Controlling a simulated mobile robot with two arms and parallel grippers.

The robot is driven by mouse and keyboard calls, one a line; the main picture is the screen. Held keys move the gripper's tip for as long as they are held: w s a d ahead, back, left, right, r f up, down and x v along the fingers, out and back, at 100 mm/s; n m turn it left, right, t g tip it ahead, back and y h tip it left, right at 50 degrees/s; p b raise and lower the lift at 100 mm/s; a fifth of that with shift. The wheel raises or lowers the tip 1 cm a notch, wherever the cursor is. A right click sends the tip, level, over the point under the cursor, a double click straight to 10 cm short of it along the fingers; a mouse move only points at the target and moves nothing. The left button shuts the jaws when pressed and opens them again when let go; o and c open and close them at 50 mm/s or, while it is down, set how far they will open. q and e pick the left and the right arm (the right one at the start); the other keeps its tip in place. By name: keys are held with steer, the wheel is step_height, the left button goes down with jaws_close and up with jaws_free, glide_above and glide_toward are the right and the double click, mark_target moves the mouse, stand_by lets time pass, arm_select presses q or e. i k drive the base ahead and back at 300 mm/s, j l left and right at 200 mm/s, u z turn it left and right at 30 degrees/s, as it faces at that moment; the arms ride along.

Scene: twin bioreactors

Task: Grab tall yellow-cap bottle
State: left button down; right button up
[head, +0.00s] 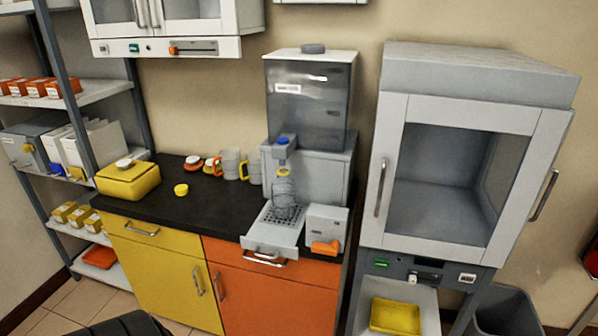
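A clear grey bottle-like vessel (284,193) with a yellow ring at its neck stands upright under the nozzle of the dispenser (308,100), on a perforated drip tray (262,236). I cannot tell for sure that it is the tall yellow-cap bottle. A small round yellow cap (181,190) lies on the black counter (150,215), apart from the vessel. Neither of my grippers is in view.
A yellow box (128,178) and two grey cups (230,163) stand on the counter. A grey box with an orange part (325,228) is right of the drip tray. A glass-fronted cabinet (440,180) stands right, above a yellow tray (395,316). Shelves are left.

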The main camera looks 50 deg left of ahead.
mark_target(283, 188)
steer(key=k+u, duration=0.1)
steer(key=u, duration=1.4)
